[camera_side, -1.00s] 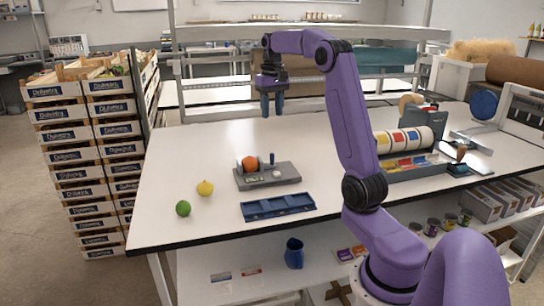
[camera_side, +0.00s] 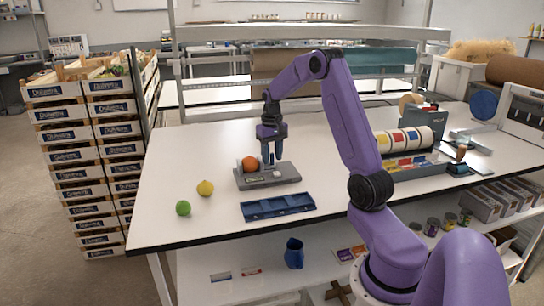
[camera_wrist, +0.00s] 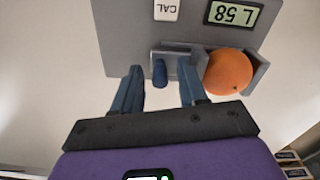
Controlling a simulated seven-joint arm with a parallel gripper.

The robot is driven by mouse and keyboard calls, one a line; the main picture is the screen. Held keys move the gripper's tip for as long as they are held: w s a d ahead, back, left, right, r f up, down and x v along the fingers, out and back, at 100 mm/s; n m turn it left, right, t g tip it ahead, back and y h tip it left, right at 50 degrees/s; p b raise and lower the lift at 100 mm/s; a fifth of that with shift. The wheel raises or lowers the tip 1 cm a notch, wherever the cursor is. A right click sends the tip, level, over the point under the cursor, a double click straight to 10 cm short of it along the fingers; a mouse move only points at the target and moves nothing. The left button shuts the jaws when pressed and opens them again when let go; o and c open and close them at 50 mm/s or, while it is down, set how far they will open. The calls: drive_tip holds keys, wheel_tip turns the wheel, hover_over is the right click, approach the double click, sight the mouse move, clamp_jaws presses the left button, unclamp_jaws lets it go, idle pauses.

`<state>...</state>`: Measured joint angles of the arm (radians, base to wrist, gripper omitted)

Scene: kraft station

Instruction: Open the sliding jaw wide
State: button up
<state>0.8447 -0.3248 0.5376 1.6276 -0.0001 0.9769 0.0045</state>
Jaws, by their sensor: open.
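The grey sizing device (camera_side: 253,181) stands on the table with an orange (camera_side: 250,163) on it. In the wrist view the orange (camera_wrist: 229,71) sits between the device's grey sliding jaw (camera_wrist: 184,60) and an end plate (camera_wrist: 258,76). A blue post (camera_wrist: 160,73) stands beside the sliding jaw. My gripper (camera_side: 271,158) is open and low over the device, pointing down. In the wrist view its two blue fingers stand on either side of the post, apart from it as far as I see. Contact with the jaw cannot be told.
The device's display (camera_wrist: 233,13) reads L 58, beside a CAL button (camera_wrist: 167,9). A blue tray (camera_side: 278,207) lies in front of the device. A yellow lemon (camera_side: 205,188) and a green lime (camera_side: 183,208) lie to the left.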

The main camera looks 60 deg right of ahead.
drive_tip(key=shift+f, duration=0.3)
clamp_jaws()
drive_tip(key=shift+s+d, duration=1.3)
drive_tip(key=shift+d, duration=0.05)
unclamp_jaws()
drive_tip(key=shift+s, duration=0.1)
drive_tip(key=shift+r, duration=0.1)
